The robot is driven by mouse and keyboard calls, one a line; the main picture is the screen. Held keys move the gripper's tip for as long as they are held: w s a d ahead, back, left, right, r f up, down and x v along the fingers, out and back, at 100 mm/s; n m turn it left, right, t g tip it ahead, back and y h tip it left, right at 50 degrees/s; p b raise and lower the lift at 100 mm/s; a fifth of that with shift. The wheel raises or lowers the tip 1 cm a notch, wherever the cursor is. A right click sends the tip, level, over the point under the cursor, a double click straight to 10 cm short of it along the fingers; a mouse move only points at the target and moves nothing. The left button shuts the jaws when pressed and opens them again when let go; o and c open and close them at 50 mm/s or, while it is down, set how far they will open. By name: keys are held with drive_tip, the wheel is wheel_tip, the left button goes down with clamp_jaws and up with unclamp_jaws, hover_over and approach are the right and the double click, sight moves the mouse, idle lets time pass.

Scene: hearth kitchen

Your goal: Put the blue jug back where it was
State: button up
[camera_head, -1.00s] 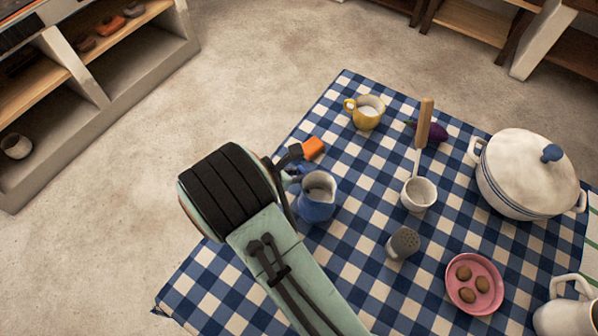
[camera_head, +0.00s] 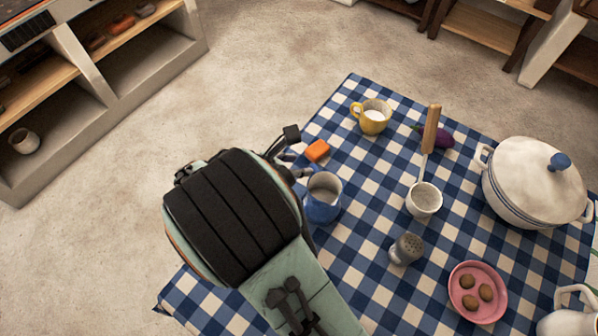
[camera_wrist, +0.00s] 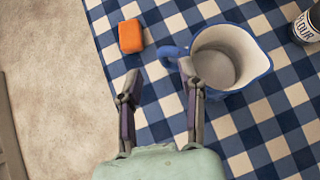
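The blue jug (camera_head: 323,198) stands upright on the checked tablecloth, near its left side, right beside my gripper (camera_head: 296,154). In the wrist view, the jug (camera_wrist: 238,68) shows its pale inside and blue rim, with the spout to the right and the handle (camera_wrist: 172,56) pointing left. My gripper (camera_wrist: 158,82) is open, with only cloth seen between its fingers. The right fingertip is close to the handle; I cannot tell whether they touch. My arm hides part of the cloth left of the jug.
An orange block (camera_head: 317,150) lies just behind the jug. A yellow cup (camera_head: 372,117), white cup (camera_head: 424,200), grey shaker (camera_head: 405,248), pink plate (camera_head: 477,291) and lidded pot (camera_head: 530,182) stand to the right. The cloth's left edge is near.

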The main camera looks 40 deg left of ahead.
drive_tip(key=w+d+r+m+g, duration=0.1)
drive_tip(key=d+r+m+g, duration=0.25)
drive_tip(key=d+m, duration=0.5)
drive_tip(key=d+r+m+g, duration=0.3)
drive_tip(key=d+r+m, duration=0.2)
drive_tip(key=d+m, duration=0.4)
drive_tip(key=s+d+r+m+g+y, duration=0.2)
drive_tip(key=s+d+r+m+y, duration=0.1)
drive_tip(key=s+d+m, duration=0.9)
drive_tip(key=s+m, duration=0.2)
drive_tip(key=m, duration=0.1)
drive_tip(key=shift+s+d+r, duration=0.15)
drive_tip(key=shift+s+d, duration=0.1)
drive_tip(key=shift+s, duration=0.05)
